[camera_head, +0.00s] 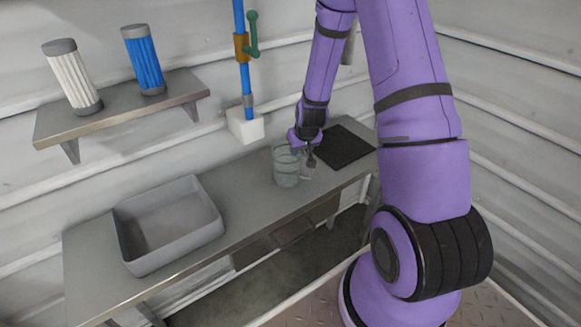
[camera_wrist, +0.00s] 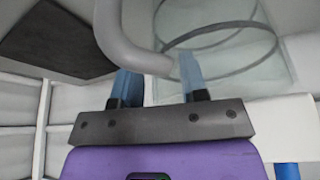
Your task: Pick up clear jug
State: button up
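The clear jug (camera_head: 286,170) stands on the grey bench in the head view, see-through with a faint green tint. In the wrist view the jug (camera_wrist: 235,60) fills the upper right, with its thick grey curved handle (camera_wrist: 128,45) at top centre. My gripper (camera_head: 309,160) is low over the bench, just right of the jug on its handle side. In the wrist view my gripper (camera_wrist: 158,85) shows two bluish fingers spread apart. The handle's bend lies at the fingertips; whether it touches them or sits between them is unclear.
A grey open bin (camera_head: 170,225) stands at the bench's left. A black mat (camera_head: 342,146) lies right of the jug. A blue pipe with a green valve handle (camera_head: 253,35) rises behind. A wall shelf (camera_head: 120,108) holds a white and a blue ribbed cylinder. Bench between bin and jug is clear.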

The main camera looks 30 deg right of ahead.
grip_shut()
jog(key=shift+r, duration=0.15)
